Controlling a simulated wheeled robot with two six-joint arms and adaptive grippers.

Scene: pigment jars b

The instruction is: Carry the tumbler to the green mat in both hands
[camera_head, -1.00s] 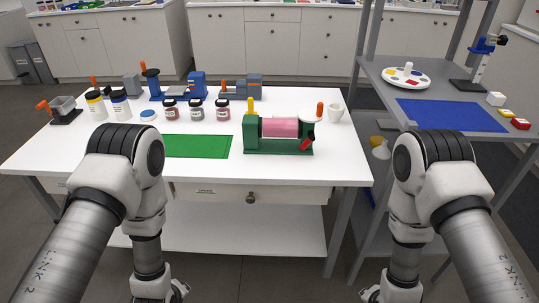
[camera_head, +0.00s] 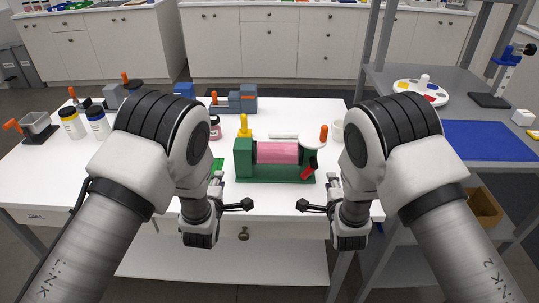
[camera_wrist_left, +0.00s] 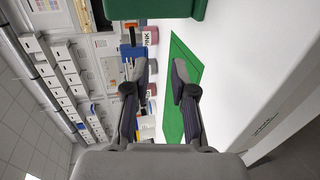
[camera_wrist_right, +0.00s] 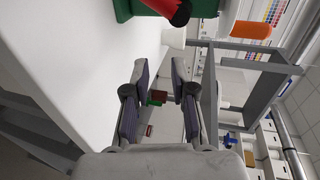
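The tumbler (camera_head: 277,153) stands upright on the white table, with a green frame, a pink drum, a yellow knob, a red part and an orange handle. The green mat (camera_head: 217,164) lies left of it, mostly hidden by my left arm; it shows better in the left wrist view (camera_wrist_left: 193,65). My left gripper (camera_head: 248,204) is in front of the tumbler's left end, and my right gripper (camera_head: 303,205) is in front of its right end. Both are open, empty and apart from it. Its green frame tops the left wrist view (camera_wrist_left: 165,8) and right wrist view (camera_wrist_right: 205,8).
A white cup (camera_head: 337,130) stands just right of the tumbler. Jars (camera_head: 97,122) and small machines (camera_head: 236,99) are at the table's left and back. A grey shelf with a blue mat (camera_head: 485,141) stands on the right. The white table (camera_head: 150,170) is clear at front left.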

